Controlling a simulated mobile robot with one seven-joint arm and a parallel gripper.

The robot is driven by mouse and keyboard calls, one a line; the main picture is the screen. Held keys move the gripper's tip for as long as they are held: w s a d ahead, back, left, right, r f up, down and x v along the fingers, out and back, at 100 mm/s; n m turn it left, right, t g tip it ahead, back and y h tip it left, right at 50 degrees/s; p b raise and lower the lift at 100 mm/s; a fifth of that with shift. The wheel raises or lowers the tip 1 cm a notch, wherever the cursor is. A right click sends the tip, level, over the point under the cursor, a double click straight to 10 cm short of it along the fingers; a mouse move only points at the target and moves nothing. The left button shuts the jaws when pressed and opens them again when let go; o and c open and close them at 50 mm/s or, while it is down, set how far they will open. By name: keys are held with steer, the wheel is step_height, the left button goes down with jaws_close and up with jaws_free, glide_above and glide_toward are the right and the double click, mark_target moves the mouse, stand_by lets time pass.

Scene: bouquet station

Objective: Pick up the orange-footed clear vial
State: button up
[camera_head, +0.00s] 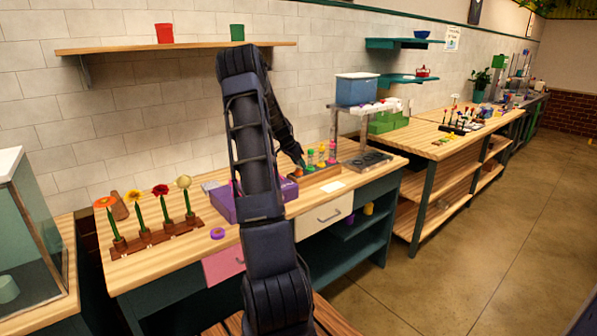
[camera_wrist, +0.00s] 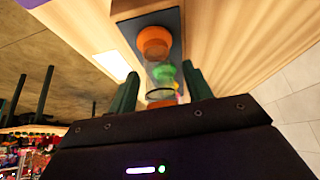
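In the wrist view, my gripper (camera_wrist: 160,82) is open, with one dark green finger on each side of a row of vials. An orange round end (camera_wrist: 153,42) of a vial stands out on the dark rack (camera_wrist: 178,22). A clear glass vial (camera_wrist: 160,94) with orange at its near end lies between the fingers, and neither finger visibly touches it. A green vial part (camera_wrist: 163,72) shows behind the glass. In the head view, my gripper (camera_head: 299,163) is low at the left end of the vial rack (camera_head: 321,174); its fingers are too small to read there.
A purple box (camera_head: 222,204) stands left of the rack, and a flower rack (camera_head: 155,237) with several flowers is further left. A purple ring (camera_head: 217,233) lies near the front edge. A stand with a blue bin (camera_head: 357,90) rises right of the rack.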

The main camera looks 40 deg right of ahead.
jaws_close()
steer(key=shift+r, duration=0.1)
